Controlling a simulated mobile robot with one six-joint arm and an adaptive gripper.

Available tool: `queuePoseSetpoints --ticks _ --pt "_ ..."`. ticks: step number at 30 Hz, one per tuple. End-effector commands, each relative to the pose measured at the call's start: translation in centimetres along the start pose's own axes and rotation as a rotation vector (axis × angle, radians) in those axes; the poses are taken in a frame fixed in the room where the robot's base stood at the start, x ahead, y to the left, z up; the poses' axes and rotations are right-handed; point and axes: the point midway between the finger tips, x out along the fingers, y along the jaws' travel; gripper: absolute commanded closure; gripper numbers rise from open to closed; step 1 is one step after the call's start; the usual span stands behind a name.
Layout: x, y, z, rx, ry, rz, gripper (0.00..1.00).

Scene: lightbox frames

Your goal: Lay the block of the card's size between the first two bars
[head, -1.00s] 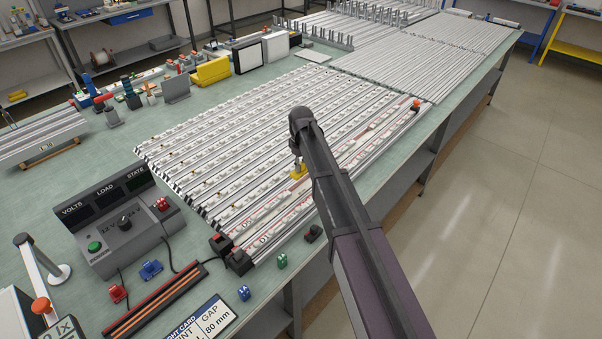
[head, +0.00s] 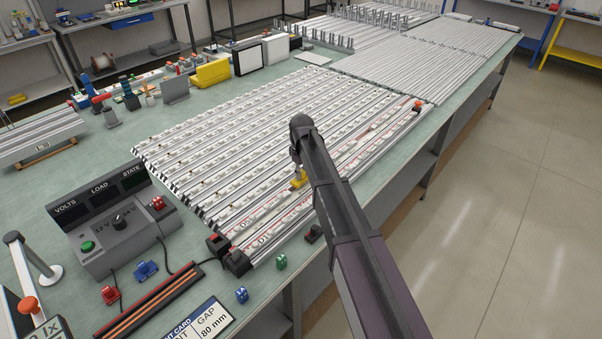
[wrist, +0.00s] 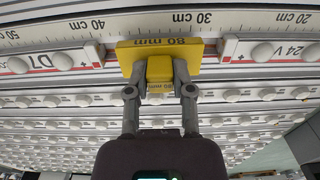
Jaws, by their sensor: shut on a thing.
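A yellow block (wrist: 190,66) marked 80 mm is in my gripper (wrist: 160,72), which is shut on its raised middle. In the wrist view the block is over a gap between a white bar marked D7 (wrist: 48,62) on the left and a bar marked 24 V (wrist: 275,52) on the right, with a little space at each side. I cannot tell whether it touches the rail below. The block (head: 299,181) also shows in the head view beside my arm. The card (head: 205,322) at the bottom reads GAP 80 mm; part of it is cut off.
A ruler strip (wrist: 150,22) with cm marks runs along the rail above the block in the wrist view. Rows of rails with white bars (head: 235,130) cover the bench. A grey meter box (head: 118,222) and small coloured clips (head: 147,271) stand at the left front.

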Motion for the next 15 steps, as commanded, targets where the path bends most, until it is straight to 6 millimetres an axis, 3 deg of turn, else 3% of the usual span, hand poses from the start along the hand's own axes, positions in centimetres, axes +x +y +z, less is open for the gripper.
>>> queuePoseSetpoints --ticks 15 --pt "0.9 0.0 -0.01 0.0 0.0 0.0 1.0"
